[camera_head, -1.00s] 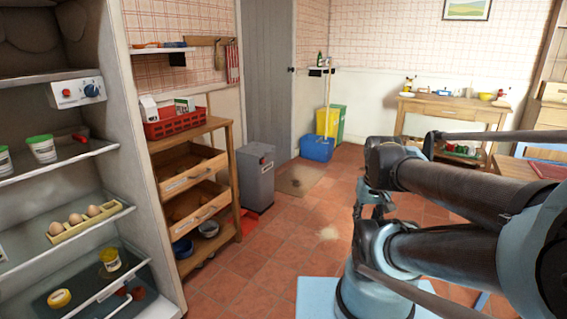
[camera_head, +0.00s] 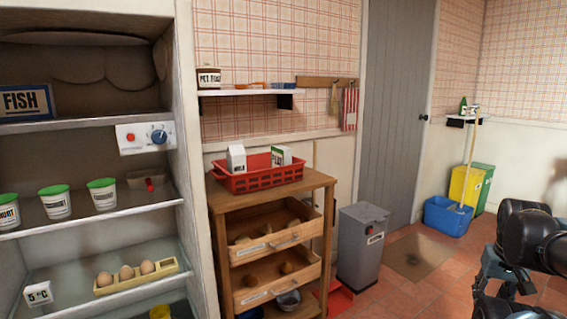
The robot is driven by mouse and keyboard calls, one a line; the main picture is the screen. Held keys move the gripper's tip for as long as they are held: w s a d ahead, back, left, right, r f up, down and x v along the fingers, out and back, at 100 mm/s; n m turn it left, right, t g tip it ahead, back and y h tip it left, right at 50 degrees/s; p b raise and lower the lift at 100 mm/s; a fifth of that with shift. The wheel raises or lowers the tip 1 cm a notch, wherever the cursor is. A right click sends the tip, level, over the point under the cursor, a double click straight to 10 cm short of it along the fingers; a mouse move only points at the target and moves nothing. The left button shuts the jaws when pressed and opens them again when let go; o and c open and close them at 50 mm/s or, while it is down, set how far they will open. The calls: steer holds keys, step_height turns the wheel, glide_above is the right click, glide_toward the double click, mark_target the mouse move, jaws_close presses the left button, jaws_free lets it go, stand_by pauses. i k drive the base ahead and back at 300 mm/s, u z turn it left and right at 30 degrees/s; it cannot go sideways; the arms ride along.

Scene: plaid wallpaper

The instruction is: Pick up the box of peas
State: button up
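No box that I can read as peas shows. A blue box marked FISH (camera_head: 24,103) stands on the fridge's top shelf at the far left. A white and green carton (camera_head: 281,156) stands in the red basket (camera_head: 262,179), its label too small to read. My arm (camera_head: 530,238) is at the right edge, far from the fridge and the basket. What looks like my gripper (camera_head: 503,289) hangs below it, dark and partly cut off. I cannot make out its fingers, and I see nothing held.
The open fridge has white tubs (camera_head: 55,203) with green lids and an egg tray (camera_head: 136,276). A wooden drawer unit (camera_head: 322,181) bears the basket with a white milk carton (camera_head: 236,158). A grey bin (camera_head: 360,245) stands beside it. Some red tiled floor is clear.

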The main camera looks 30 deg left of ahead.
mark_target(281, 155)
steer(key=u, duration=0.4)
steer(key=i, duration=1.25)
steer(key=u, duration=0.55)
